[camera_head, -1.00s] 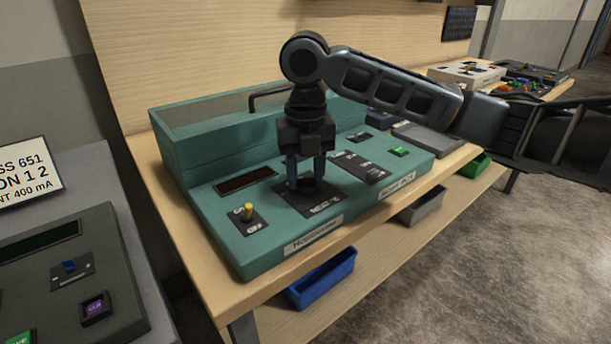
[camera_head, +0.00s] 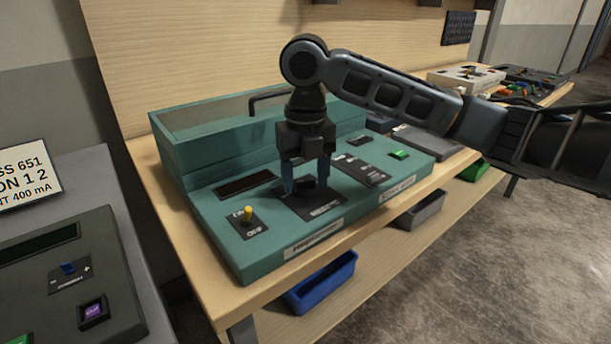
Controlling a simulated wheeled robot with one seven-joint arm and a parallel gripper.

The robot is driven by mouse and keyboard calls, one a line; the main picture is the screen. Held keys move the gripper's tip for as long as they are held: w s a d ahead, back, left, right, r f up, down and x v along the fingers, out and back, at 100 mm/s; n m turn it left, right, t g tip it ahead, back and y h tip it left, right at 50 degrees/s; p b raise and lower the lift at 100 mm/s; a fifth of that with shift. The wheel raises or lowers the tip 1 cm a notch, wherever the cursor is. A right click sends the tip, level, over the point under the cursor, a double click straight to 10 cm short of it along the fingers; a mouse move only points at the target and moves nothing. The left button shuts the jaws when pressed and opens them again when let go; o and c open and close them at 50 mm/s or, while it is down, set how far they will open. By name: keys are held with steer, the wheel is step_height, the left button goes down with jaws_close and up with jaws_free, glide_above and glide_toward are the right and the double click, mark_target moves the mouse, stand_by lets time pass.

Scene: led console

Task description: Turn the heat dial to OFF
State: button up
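A dark dial (camera_head: 305,186), its label too small to read, sits on a black plate (camera_head: 322,207) on the sloping face of the teal console (camera_head: 222,205). It is the only dial I can make out there, and its pointer direction is not clear. My gripper (camera_head: 306,185) points down over this plate. Its two blue fingers stand apart, one left and one right of the dial, with a gap showing between them and the dial. The gripper is open and holds nothing. The fingers hide part of the dial and plate.
A yellow toggle switch (camera_head: 248,215) stands left of the dial, below a dark display (camera_head: 245,184). A black switch panel (camera_head: 361,169) and a green button (camera_head: 399,155) lie to the right. A blue bin (camera_head: 322,284) is on the lower shelf.

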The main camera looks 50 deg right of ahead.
mark_target(307, 180)
steer(key=shift+o, duration=0.5)
steer(key=shift+r, duration=0.15)
step_height(307, 180, up, 8)
steer(key=shift+f, duration=0.25)
steer(key=shift+s, duration=0.1)
